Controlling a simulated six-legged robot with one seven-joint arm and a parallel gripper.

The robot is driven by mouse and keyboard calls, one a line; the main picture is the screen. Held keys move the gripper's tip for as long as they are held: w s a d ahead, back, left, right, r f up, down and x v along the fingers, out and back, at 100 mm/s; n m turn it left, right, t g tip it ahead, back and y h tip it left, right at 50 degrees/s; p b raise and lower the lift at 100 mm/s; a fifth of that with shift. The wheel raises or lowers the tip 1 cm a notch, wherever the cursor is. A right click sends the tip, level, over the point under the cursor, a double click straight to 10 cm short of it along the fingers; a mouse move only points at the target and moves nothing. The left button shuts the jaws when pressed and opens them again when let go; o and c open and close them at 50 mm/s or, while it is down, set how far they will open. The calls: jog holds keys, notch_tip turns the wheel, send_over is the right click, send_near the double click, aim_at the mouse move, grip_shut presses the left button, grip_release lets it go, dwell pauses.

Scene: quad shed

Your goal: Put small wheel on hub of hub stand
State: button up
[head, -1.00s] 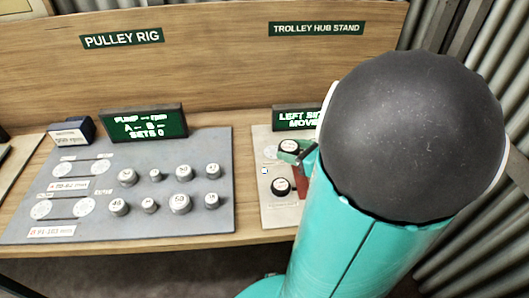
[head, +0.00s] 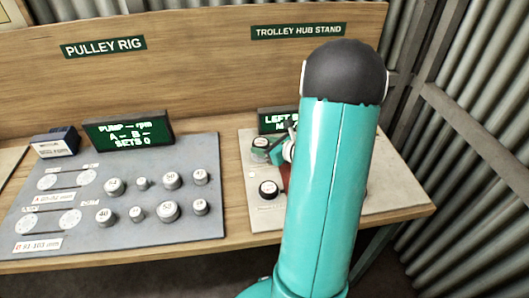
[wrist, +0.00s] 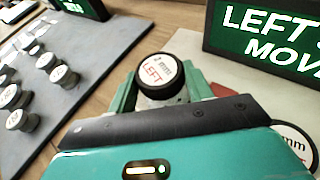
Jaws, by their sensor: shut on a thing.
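A black wheel with a white face marked LEFT in red (wrist: 161,78) is between the teal fingers of my gripper (wrist: 160,92) in the wrist view. In the head view this wheel (head: 261,144) is over the left part of the hub stand plate (head: 385,203), and my gripper (head: 279,151) is shut on it from the right. I cannot tell whether it touches the plate. A second black wheel with a white top (head: 269,189) sits nearer the plate's front edge. My arm hides the plate's middle, and I cannot make out the hub.
The green display (head: 278,120) stands just behind my gripper. The pulley rig plate (head: 75,246) with several grey pulleys is to the left. A white disc marked mm (wrist: 297,143) is partly hidden at the wrist view's lower right. A corrugated wall (head: 480,150) is on the right.

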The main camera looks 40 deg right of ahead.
jog(key=shift+w+f, duration=0.1)
jog(key=shift+f, duration=1.5)
jog(key=shift+f, duration=0.15)
jog(key=o, duration=1)
